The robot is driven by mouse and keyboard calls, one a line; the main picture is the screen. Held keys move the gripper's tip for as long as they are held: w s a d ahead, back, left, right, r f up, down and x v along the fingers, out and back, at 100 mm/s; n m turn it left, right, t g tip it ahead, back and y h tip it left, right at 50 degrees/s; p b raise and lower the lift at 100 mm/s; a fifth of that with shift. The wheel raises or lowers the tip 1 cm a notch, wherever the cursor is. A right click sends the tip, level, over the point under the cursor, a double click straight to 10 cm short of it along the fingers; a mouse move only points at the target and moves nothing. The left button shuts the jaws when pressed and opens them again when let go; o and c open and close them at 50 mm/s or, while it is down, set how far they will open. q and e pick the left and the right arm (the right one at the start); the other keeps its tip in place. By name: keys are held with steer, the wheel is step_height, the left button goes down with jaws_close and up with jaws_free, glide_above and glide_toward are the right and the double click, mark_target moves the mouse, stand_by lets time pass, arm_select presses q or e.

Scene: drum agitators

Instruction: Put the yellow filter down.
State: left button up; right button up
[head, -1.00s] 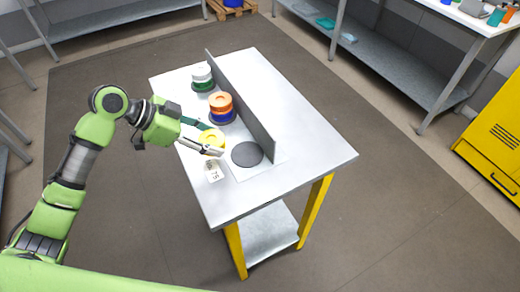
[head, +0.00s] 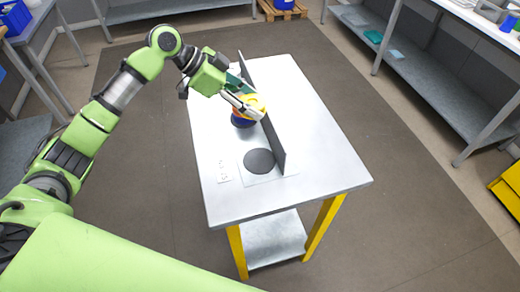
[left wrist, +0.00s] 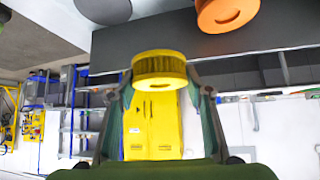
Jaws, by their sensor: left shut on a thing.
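The yellow filter (head: 254,101) is a short round ring, held by my left gripper (head: 247,107) at the upright divider on the table. In the left wrist view the yellow filter (left wrist: 160,68) sits between the two green fingers (left wrist: 158,88), which are shut on it. In the head view it overlaps the stack with the blue base (head: 242,123); I cannot tell whether it touches that stack. In the left wrist view an orange filter (left wrist: 228,12) shows at the upper right, apart from the yellow one. My right gripper is not in view.
A thin grey divider (head: 273,146) stands along the table (head: 322,165). A dark round disc (head: 259,161) lies bare near the front, beside a small number card (head: 223,172). The tabletop right of the divider is clear. Shelving (head: 415,75) stands behind at the right.

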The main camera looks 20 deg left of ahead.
arm_select(q)
steer(key=s+d+f+p, duration=0.1)
steer(key=s+f, duration=0.1)
steer(key=s+d+f+p, duration=0.1)
steer(key=s+d+f, duration=0.1)
steer(key=s, duration=0.1)
steer(key=s+d+f+p, duration=0.1)
steer(key=s+f, duration=0.1)
steer(key=f, duration=0.1)
steer(key=shift+s+d+f, duration=0.1)
steer(key=shift+s+d, duration=0.05)
steer(key=shift+d, duration=0.05)
step_height(320, 180, down, 3)
steer(key=shift+p, duration=0.85)
steer(key=shift+f, duration=0.15)
steer(key=o, duration=0.6)
steer(key=shift+f, duration=0.15)
steer(key=o, duration=0.4)
